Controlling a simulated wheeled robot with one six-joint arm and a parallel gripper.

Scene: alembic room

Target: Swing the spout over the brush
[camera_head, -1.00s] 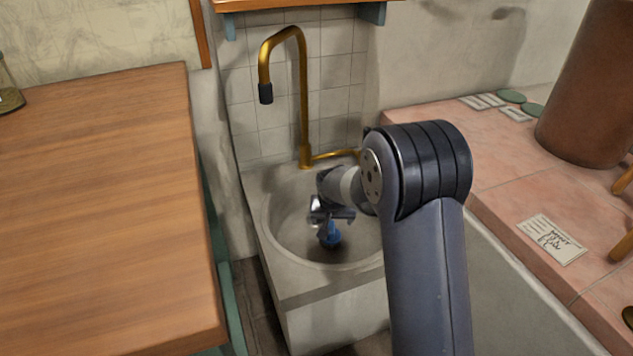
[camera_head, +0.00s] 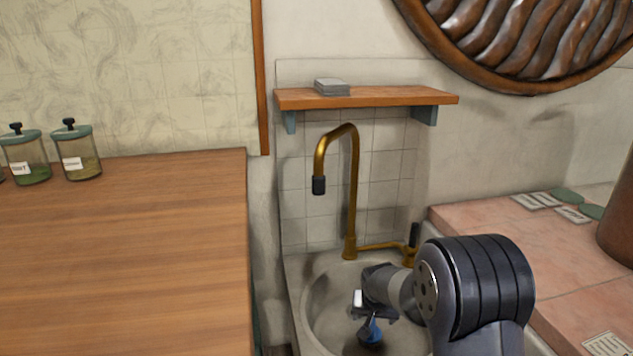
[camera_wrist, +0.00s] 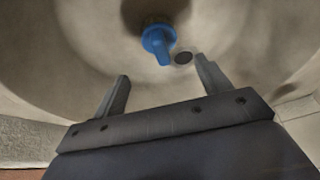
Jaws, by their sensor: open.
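The brass spout (camera_head: 337,143) is a tall hooked pipe with a dark tip, rising from the back of the sink. Its tip hangs toward the left of the basin. The blue brush (camera_head: 374,331) is in the stone basin, partly hidden by my gripper in the head view. In the wrist view the brush (camera_wrist: 158,42) stands near the dark drain hole, beyond my fingers. My gripper (camera_wrist: 160,88) is open and empty, low over the basin. The spout is not in the wrist view.
A wooden counter (camera_head: 120,260) stands left of the sink (camera_head: 318,315). A pink tiled ledge (camera_head: 500,235) lies to the right. A dark-handled tap (camera_head: 413,240) is beside the spout's base. A shelf (camera_head: 380,97) hangs above the spout.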

